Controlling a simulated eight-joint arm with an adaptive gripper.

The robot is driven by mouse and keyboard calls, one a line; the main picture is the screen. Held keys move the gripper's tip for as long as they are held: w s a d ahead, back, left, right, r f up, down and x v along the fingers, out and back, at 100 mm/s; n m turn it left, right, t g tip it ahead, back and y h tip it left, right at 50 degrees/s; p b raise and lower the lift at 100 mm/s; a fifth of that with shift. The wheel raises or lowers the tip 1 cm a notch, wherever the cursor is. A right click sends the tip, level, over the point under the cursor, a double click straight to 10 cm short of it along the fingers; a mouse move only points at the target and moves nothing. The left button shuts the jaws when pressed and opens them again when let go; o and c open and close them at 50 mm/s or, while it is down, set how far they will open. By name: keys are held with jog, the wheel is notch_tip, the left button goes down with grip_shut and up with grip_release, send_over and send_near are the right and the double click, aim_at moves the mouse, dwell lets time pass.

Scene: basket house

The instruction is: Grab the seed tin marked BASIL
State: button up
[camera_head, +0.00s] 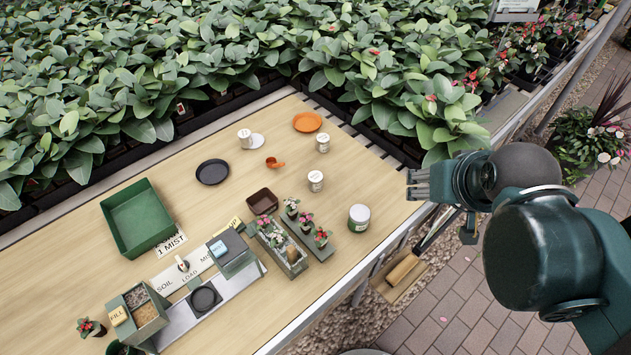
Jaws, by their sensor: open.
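Several small light tins stand on the wooden bench. One tin (245,139) is at the back, beside a white disc. A second tin (323,144) is below the orange dish, and a third tin (315,182) is nearer the middle. A larger jar with a pale lid and green label (359,219) stands near the right front edge. The labels are too small to read, so I cannot tell which is BASIL. My gripper (411,184) is open and empty at the bench's right edge, right of all the tins and apart from them.
An orange dish (307,122), a black dish (213,172), an orange scoop (274,163) and a brown tray (262,201) lie around the tins. Potted seedlings (306,222) stand left of the jar. A green bin (141,222) and a soil station (204,297) fill the left. Leafy plants line the back.

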jog(key=w, duration=0.1)
jog(key=n+g+p, duration=0.5)
jog(key=n+g, duration=0.2)
jog(key=n, duration=1.4)
send_over(316, 177)
jog(key=f, duration=1.8)
jog(key=shift+w+d, duration=0.1)
jog(key=shift+d, duration=0.2)
jog(key=shift+a+f, duration=0.35)
jog(key=shift+f, duration=0.3)
jog(key=shift+f, duration=1.25)
jog(key=shift+f, duration=0.1)
